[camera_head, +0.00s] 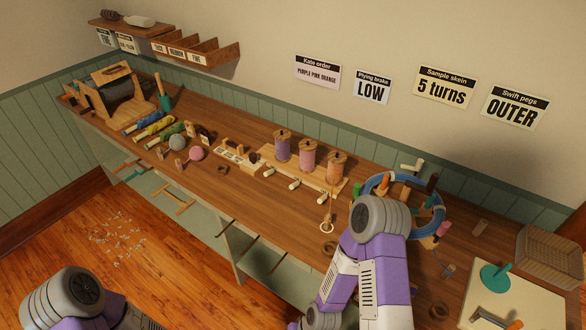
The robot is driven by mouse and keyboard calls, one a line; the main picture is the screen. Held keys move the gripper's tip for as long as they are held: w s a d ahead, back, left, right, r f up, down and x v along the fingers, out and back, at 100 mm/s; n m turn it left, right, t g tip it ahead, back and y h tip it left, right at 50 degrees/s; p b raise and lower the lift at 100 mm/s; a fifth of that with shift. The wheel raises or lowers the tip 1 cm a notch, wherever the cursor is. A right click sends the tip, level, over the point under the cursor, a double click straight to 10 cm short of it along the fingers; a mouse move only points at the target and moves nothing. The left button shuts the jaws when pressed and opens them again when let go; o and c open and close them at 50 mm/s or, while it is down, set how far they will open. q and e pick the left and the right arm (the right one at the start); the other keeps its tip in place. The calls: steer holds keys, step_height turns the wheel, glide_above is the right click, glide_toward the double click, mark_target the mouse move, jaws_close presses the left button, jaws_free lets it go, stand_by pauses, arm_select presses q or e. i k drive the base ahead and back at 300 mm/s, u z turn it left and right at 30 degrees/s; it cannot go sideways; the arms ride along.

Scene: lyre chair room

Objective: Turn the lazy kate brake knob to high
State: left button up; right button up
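The lazy kate (311,179) stands on the long workbench, a wooden base with three upright spools: purple (282,146), pink (307,157) and orange (335,168). White-tipped pegs stick out along its front side. A small wooden piece with pale labels (228,152) is at its left end; the print is too small to read. I cannot tell which part is the brake knob, nor its setting. My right arm crosses the bench right of the kate, and my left arm shows at the bottom left. Neither gripper is in view.
A blue ring-shaped winder (426,225) with pegs stands behind my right arm. Yarn balls and skeins (154,127) lie left of the kate. A basket (550,257) is at the far right. A wall sign (371,88) reads "Flying brake LOW". Bench front below the kate is mostly clear.

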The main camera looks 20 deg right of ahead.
mark_target(253, 156)
steer(key=u, duration=1.55)
steer(key=i, duration=1.9)
steer(key=z, duration=2.15)
